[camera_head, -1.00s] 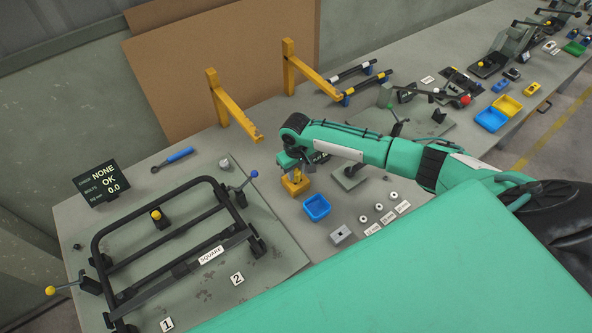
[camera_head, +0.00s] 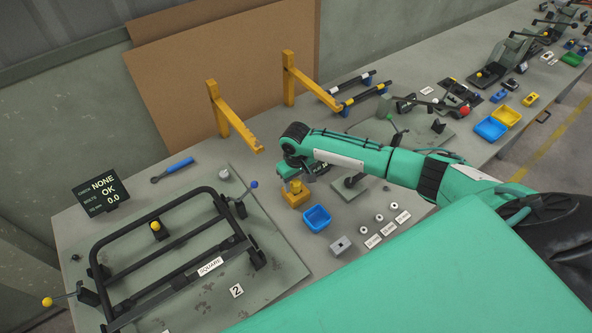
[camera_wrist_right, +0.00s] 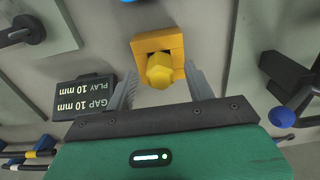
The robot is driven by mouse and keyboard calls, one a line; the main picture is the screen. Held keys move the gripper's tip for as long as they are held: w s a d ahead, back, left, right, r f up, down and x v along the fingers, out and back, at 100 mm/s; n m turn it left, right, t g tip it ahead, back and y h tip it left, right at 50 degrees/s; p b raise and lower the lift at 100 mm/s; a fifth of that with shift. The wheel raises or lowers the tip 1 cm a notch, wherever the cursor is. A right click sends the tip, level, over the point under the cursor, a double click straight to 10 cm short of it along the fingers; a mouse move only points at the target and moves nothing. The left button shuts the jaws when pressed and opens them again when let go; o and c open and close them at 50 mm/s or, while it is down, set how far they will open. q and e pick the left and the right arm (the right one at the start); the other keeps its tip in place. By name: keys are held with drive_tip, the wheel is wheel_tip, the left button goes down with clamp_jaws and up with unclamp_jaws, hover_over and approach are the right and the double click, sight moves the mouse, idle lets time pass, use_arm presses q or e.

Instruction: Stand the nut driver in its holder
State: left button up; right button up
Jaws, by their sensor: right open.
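The yellow nut driver (camera_wrist_right: 159,71) stands in its orange holder block (camera_wrist_right: 176,41). In the wrist view I see its yellow hexagonal top from nearly straight above. In the head view the yellow top (camera_head: 296,186) sticks up out of the orange block (camera_head: 295,199) and looks upright. My right gripper (camera_wrist_right: 160,76) is open, one finger to each side of the nut driver, with gaps showing between the fingers and the yellow top. The lower part of the nut driver is hidden inside the block. My left gripper is not in view.
A blue bin (camera_head: 317,217) stands close in front of the holder. A black lounger frame (camera_head: 170,250) fills the left side. A yellow bracket arm (camera_head: 235,125) rises behind. A small gap display (camera_wrist_right: 85,96) stands beside the gripper.

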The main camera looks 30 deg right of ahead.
wheel_tip(320, 180, up, 13)
drive_tip(key=b, duration=0.4)
drive_tip(key=shift+r, duration=0.15)
